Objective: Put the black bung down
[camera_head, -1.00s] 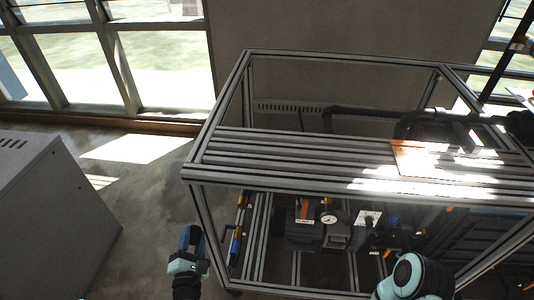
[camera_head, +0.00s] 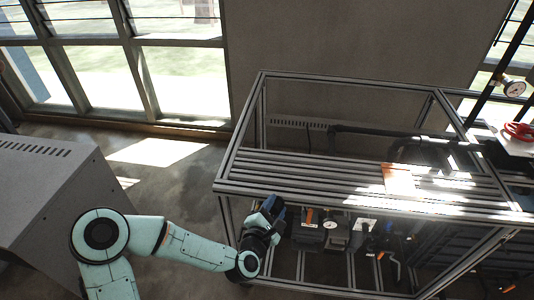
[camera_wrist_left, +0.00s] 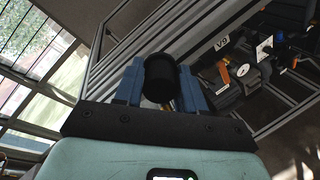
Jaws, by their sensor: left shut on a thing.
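The black bung (camera_wrist_left: 160,78) is a short dark cylinder held between the blue fingers of my left gripper in the left wrist view. My left gripper (camera_head: 274,208) is shut on it, close to the front left corner of the metal frame bench in the head view. The bung itself is hard to make out in the head view. The bench's slatted top (camera_head: 300,172) lies just beyond and above the gripper in the picture. I cannot tell whether the gripper touches the frame. My right gripper is not in view.
An orange-brown plate (camera_head: 399,180) lies on the slats in bright sunlight. A pressure gauge (camera_head: 330,224) and several devices sit inside the frame below. A grey cabinet (camera_head: 50,190) stands at the left. The slats' left part is bare.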

